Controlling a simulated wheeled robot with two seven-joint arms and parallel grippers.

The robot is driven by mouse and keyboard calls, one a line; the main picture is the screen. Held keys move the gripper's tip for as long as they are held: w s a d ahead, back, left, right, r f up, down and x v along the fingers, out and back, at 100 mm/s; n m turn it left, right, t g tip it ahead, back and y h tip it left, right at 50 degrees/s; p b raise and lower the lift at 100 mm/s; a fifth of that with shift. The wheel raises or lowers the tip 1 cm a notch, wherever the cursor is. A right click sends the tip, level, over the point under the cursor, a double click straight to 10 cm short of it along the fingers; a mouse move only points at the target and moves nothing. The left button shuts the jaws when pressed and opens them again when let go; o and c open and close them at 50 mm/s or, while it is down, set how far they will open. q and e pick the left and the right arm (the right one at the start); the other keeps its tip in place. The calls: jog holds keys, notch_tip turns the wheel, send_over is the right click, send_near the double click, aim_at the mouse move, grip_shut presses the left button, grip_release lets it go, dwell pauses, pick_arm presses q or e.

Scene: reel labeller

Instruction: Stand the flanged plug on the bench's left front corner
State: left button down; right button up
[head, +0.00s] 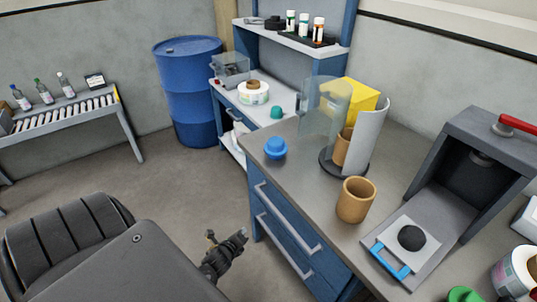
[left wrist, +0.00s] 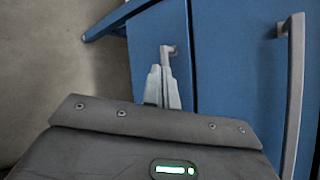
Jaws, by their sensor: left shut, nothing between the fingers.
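A blue plug with a wide flange (head: 275,148) stands on the grey bench top (head: 310,188), near the bench's left front corner. It looks upright, and nothing touches it. My left gripper (head: 243,235) is low in front of the bench's blue drawers, below the top and apart from the plug. Its fingers are shut and empty. In the left wrist view the closed fingers (left wrist: 168,55) point at a blue drawer front with a grey handle (left wrist: 293,90); the plug is out of that view. My right gripper is not in view.
A tan cup (head: 355,200) and a clear-shielded stand (head: 345,160) are right of the plug. A press (head: 480,150) with a black knob (head: 411,237) stands further right. A teal piece (head: 277,112) lies on the back shelf bench. A blue drum (head: 188,90) stands behind open floor.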

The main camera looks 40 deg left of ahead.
pick_arm(q)
jog(key=w+r+m+t, duration=0.2)
jog(key=r+m, duration=0.1)
jog(key=r, duration=0.4)
jog(key=w+r+m+t, duration=0.1)
jog(key=w+r+m, duration=0.2)
jog(key=r, duration=0.4)
jog(key=m+t+p, duration=0.2)
jog(key=m+t, duration=0.1)
jog(key=m, duration=0.3)
send_near(272, 149)
jog(key=p+x, duration=0.1)
jog(key=x, duration=0.4)
jog(key=shift+w, duration=0.25)
jog(key=shift+w+a+f, duration=0.1)
jog(key=shift+w+a, duration=0.1)
jog(key=shift+w, duration=0.4)
